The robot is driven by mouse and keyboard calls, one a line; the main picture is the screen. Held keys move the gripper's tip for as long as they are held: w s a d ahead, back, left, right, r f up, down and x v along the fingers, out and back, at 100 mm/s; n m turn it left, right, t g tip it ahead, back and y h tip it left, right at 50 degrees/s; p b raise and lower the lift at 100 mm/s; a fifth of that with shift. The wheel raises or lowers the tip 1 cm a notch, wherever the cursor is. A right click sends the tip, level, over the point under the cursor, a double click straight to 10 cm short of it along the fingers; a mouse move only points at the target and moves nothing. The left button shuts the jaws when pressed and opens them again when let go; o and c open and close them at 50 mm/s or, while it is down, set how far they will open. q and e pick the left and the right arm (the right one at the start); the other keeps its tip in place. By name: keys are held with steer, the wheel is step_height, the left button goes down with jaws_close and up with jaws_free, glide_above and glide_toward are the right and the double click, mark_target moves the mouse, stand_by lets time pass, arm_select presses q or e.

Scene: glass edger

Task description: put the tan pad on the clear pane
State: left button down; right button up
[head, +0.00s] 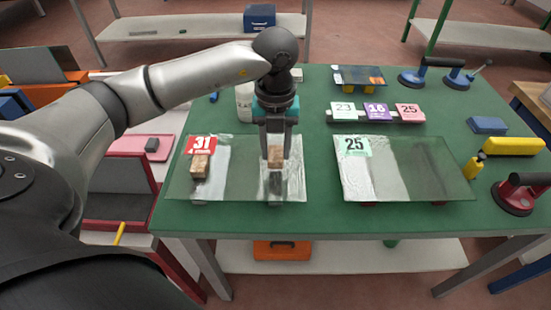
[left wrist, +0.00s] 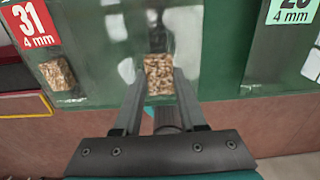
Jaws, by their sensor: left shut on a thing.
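A tan, cork-like pad (head: 275,157) is between the fingertips of my left gripper (head: 275,165), which is shut on it. In the left wrist view the held pad (left wrist: 158,73) shows between the two fingers. It is over the right part of the left glass pane (head: 240,178), by a whitish strip; I cannot tell whether it touches the glass. A second tan pad (head: 200,166) lies on that pane's left part, below a red "31" tag (head: 201,145). My right gripper is not in view.
The panes lie on a green table (head: 320,222). Behind them are a rack of number cards (head: 376,111) and a white bottle (head: 244,102). Suction lifters (head: 520,192), a yellow bar (head: 514,147) and a blue block (head: 487,125) are at right.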

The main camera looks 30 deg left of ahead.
mark_target(276, 153)
arm_select(q)
step_height(276, 153, down, 3)
steer(key=shift+f, duration=0.1)
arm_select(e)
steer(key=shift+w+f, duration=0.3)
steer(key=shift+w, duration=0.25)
arm_select(q)
steer(key=shift+f+b, duration=0.1)
steer(key=shift+b, duration=0.2)
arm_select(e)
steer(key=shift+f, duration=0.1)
arm_select(q)
steer(key=shift+f, duration=0.15)
steer(key=shift+c, duration=2.4)
jaws_free()
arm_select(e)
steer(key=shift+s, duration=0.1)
arm_select(q)
steer(key=shift+r, duration=0.2)
